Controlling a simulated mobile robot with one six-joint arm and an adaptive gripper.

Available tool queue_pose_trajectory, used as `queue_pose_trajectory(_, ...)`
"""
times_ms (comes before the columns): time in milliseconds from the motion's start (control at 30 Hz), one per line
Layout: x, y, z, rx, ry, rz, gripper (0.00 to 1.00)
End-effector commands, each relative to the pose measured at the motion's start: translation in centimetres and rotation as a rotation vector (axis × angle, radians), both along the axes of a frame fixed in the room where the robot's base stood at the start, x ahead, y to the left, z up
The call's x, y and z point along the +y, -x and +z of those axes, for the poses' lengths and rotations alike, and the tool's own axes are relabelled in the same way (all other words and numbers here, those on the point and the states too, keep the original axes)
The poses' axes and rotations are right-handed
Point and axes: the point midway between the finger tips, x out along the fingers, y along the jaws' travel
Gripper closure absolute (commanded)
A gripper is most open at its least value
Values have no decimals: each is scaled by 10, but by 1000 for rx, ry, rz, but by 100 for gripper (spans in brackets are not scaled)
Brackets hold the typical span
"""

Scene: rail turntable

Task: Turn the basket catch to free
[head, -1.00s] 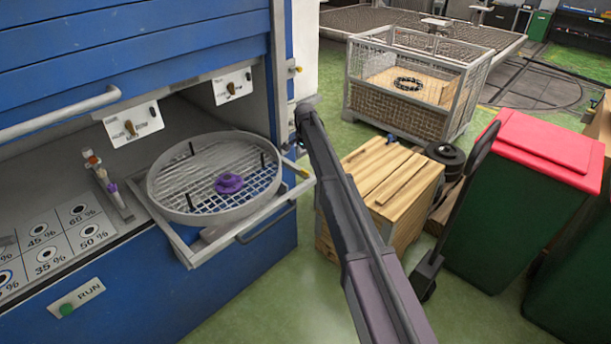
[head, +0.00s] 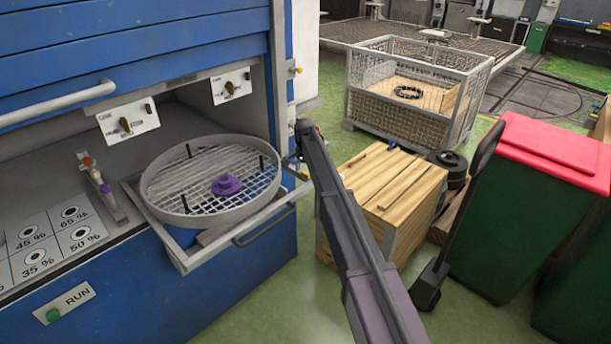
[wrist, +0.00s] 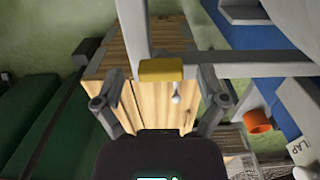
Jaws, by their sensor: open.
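The basket catch shows as a yellow block (wrist: 161,71) at a corner of the grey frame in the wrist view. In the head view a small yellow part (head: 297,173) shows at the right corner of the pull-out frame (head: 182,262), partly hidden by my arm. The round mesh basket (head: 172,206) with a purple hub (head: 226,185) rests on this frame. My gripper (wrist: 161,84) is open, with one finger on each side of the yellow block. I cannot tell whether either finger touches it. The gripper is mostly hidden behind my arm in the head view.
The blue cabinet (head: 150,300) stands left, with switch plates (head: 128,121) and a RUN button (head: 54,314). A wooden crate (head: 405,195) stands just right of my arm. Green bins with a red lid (head: 550,145) and a wire cage (head: 415,112) are beyond.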

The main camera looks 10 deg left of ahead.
Motion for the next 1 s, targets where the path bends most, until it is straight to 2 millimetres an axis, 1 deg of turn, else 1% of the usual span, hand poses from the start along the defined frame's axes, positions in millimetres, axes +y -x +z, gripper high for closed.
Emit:
queue_pose_trajectory(267, 0, 0, 0, 0, 0, 0, 9)
queue_pose_trajectory(300, 0, 0, 0, 0, 0, 0, 12)
queue_pose_trajectory(367, 0, 0, 0, 0, 0, 0, 29)
queue_pose_trajectory(400, 0, 0, 0, 0, 0, 0, 41)
queue_pose_trajectory(467, 0, 0, 0, 0, 0, 0, 59)
queue_pose_trajectory(500, 0, 0, 0, 0, 0, 0, 71)
queue_pose_trajectory(567, 0, 0, 0, 0, 0, 0, 89)
queue_pose_trajectory(600, 0, 0, 0, 0, 0, 0, 91)
queue_pose_trajectory(667, -3, 1, 0, 0, 0, 1, 91)
queue_pose_trajectory(1000, 1, 0, 0, -1, 1, 44, 91)
